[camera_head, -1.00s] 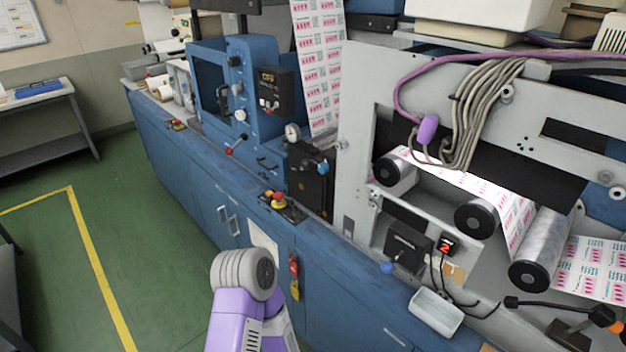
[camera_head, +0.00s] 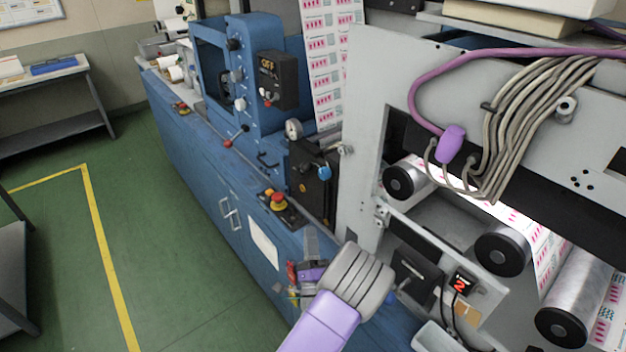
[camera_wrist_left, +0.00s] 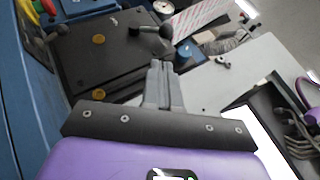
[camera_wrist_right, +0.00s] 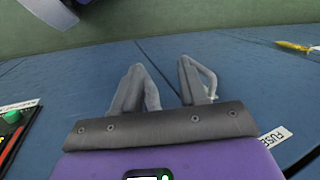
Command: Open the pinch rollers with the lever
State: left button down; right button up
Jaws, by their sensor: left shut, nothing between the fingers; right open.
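My left gripper (camera_head: 311,238) is shut and empty, left of my grey wrist joint and in front of a black box (camera_head: 310,185). The left wrist view shows its closed fingers (camera_wrist_left: 160,68) before a black panel (camera_wrist_left: 105,60). A black-ended lever (camera_wrist_left: 150,31) and a blue knob (camera_wrist_left: 187,50) lie beyond the fingertips, apart from them. The blue knob also shows in the head view (camera_head: 324,172). I cannot tell which handle works the pinch rollers. Dark-ended rollers (camera_head: 502,253) carry the printed web at right. My right gripper (camera_wrist_right: 160,70) is open and empty before a blue cabinet (camera_wrist_right: 80,85).
A red emergency button (camera_head: 277,198) sits on the blue machine ledge (camera_head: 240,160). A grey side plate (camera_head: 372,110) stands right of the black box, with a cable bundle (camera_head: 525,130) hanging across it. Green floor (camera_head: 180,250) is open at left.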

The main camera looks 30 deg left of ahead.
pick_arm(q)
jog(key=shift+s+d+r, duration=0.1)
jog(key=shift+r, duration=0.25)
jog(key=p, duration=0.2)
send_near(304, 170)
jog(key=f+x, duration=0.1)
jog(key=x, duration=0.5)
jog(key=shift+w+r, duration=0.15)
jog(key=shift+w, duration=0.4)
